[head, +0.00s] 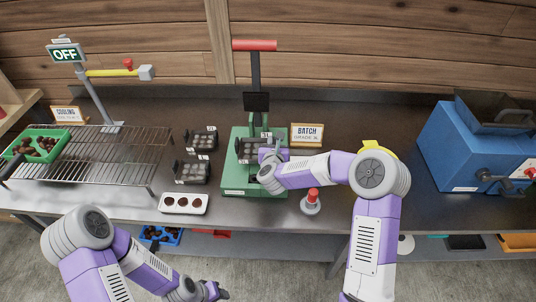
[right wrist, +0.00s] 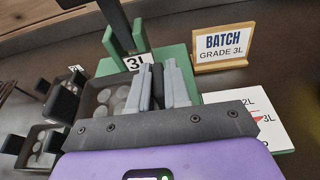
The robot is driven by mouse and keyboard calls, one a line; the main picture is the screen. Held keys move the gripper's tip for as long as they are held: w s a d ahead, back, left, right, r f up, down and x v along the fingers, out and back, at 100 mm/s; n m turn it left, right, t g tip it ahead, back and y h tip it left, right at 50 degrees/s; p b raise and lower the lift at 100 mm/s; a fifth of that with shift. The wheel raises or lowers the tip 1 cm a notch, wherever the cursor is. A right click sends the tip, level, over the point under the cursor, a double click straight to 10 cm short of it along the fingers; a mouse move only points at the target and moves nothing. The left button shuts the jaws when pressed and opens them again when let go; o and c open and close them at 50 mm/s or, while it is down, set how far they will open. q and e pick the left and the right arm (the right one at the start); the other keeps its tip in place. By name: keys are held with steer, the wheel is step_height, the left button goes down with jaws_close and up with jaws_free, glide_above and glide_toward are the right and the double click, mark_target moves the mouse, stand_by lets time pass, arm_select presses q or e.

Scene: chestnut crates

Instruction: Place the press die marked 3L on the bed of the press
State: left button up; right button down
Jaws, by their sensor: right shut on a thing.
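The press (head: 254,92) has a red lever on top and a green base with its bed (head: 238,182). The die marked 3L (head: 250,151), a dark tray with round cavities, is over the bed below the ram; I cannot tell whether it touches. It also shows in the right wrist view (right wrist: 112,96), with its 3L label (right wrist: 137,62) at the back. My right gripper (head: 272,156) is shut on the die's dark tab, seen between the fingers in the right wrist view (right wrist: 160,82). My left gripper (head: 217,291) hangs low at the front, its jaws unclear.
Two similar dies (head: 201,139) (head: 191,171) stand left of the press. A white tray (head: 184,203) with brown rounds lies in front. A batch sign (right wrist: 223,45) reads GRADE 3L. A red button (head: 312,200), a blue machine (head: 470,150) and a cooling rack (head: 105,150) flank the press.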

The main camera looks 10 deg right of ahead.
step_height(320, 180, down, 6)
steer(key=shift+w+r+b, duration=0.1)
steer(key=shift+b, duration=0.25)
steer(key=c, duration=1.1)
jaws_free()
steer(key=v, duration=1.2)
